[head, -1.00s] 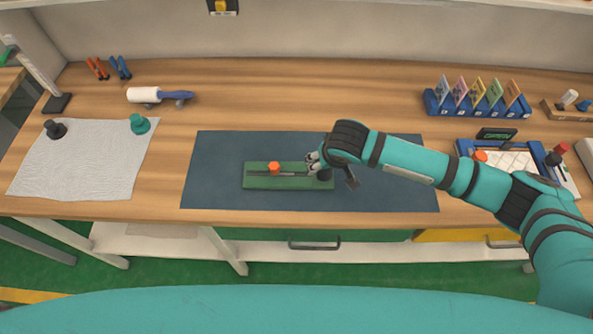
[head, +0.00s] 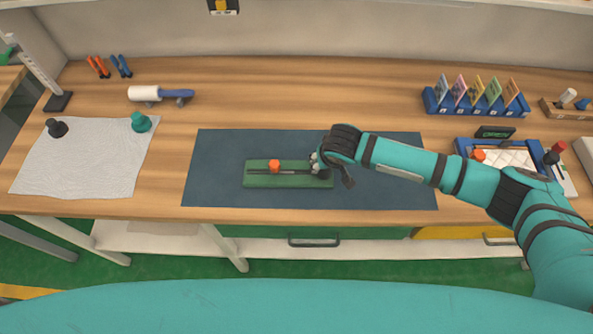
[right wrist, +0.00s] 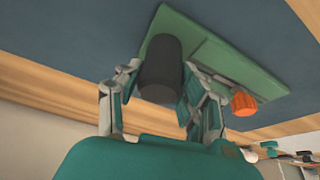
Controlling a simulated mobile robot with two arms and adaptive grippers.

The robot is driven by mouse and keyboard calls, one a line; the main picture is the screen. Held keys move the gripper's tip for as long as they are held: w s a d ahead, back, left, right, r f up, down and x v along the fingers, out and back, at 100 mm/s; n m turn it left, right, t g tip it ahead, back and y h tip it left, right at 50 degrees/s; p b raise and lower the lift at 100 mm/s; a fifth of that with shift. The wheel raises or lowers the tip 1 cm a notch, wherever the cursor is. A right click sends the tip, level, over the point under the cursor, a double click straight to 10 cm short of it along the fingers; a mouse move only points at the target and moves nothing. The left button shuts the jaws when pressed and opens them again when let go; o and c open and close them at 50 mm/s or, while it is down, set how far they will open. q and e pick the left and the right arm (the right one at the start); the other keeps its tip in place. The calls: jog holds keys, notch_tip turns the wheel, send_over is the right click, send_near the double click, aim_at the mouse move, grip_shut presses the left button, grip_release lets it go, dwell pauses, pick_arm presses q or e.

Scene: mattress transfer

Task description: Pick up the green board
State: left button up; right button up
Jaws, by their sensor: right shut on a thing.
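The green board (head: 262,182) lies on the dark blue mat (head: 225,170) in the middle of the workbench. It has a thin slot, an orange knob (head: 274,166) left of its middle and a dark cylindrical knob at its right end. My right gripper (head: 319,166) is at that right end. In the right wrist view the two fingers of the right gripper (right wrist: 160,105) stand on both sides of the black knob (right wrist: 161,65) and are shut on it. The green board (right wrist: 225,62) and orange knob (right wrist: 244,103) also show there. My left gripper is not in view.
A white cloth (head: 80,165) with a black and a teal knob lies at the left. A lint roller (head: 160,95) and pliers (head: 110,67) lie at the back left. A blue card rack (head: 477,102) and a blue tray (head: 500,158) stand at the right.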

jog(key=shift+w+r, duration=0.1)
grip_shut()
jog(key=shift+r+b, duration=0.45)
jog(key=shift+r, duration=0.3)
jog(key=shift+s+a+r+b, duration=0.15)
jog(key=shift+s+r+b, duration=0.4)
jog(key=shift+r, duration=0.3)
jog(key=s+a+r+b, duration=0.1)
jog(key=s+b, duration=0.2)
jog(key=s, duration=1.2)
jog(key=shift+a+r, duration=0.4)
jog(key=shift+w, duration=0.1)
jog(key=shift+w+d+p, duration=0.35)
jog(key=shift+w+p, duration=0.1)
jog(key=shift+w, duration=2.2)
jog(key=shift+w+d+p, duration=0.3)
jog(key=shift+w+p, duration=0.15)
jog(key=shift+w, duration=2.2)
jog(key=shift+w+d+p, duration=0.35)
jog(key=shift+w+p, duration=0.1)
jog(key=shift+w, duration=2.2)
